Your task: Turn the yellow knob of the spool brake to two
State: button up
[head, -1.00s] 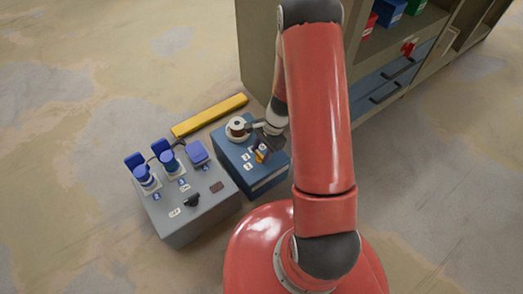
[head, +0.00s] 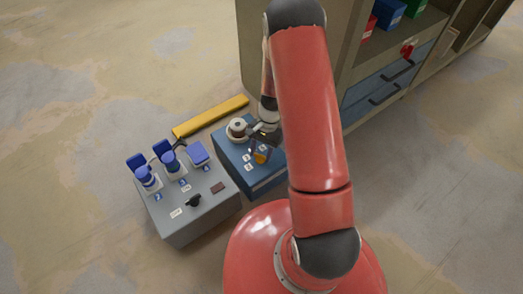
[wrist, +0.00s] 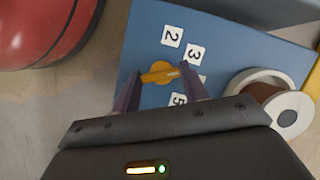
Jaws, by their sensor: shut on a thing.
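The yellow knob (wrist: 158,73) sits on the blue top of the spool brake box (wrist: 146,32). In the wrist view my gripper (wrist: 160,76) is shut on the knob, with one finger at each end of its bar. A pale mark on the bar's right end points right, toward the labels beside the 3. The label 2 (wrist: 172,36), the label 3 (wrist: 193,54) and the label 5 (wrist: 179,99) show; a label between 3 and 5 is mostly hidden by the right finger. In the head view the knob (head: 260,158) is small below the gripper.
A white spool (head: 237,128) with a brown core stands on the same box. A grey box (head: 200,211) with blue sockets and a black knob stands to the left. A yellow bar (head: 211,116) lies behind. A shelf cabinet (head: 345,60) stands at the back right.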

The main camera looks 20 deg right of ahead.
jog(key=n+h, duration=0.1)
jog(key=n, duration=0.2)
jog(key=n+g+h, duration=0.1)
jog(key=n, duration=0.2)
jog(key=shift+w+a+n, duration=0.15)
jog(key=shift+n, duration=0.15)
jog(key=n+h, duration=0.1)
jog(key=n, duration=0.2)
jog(key=n+h, duration=0.1)
jog(key=n, duration=0.2)
jog(key=shift+a+h, duration=0.15)
jog(key=shift+h, duration=0.15)
jog(key=o, duration=1)
jog(key=shift+r+p, duration=0.1)
jog(key=shift+p, duration=0.2)
jog(key=p+v, duration=0.1)
jog(key=v, duration=0.6)
jog(key=shift+a+r, duration=0.1)
jog(key=shift+r, duration=0.25)
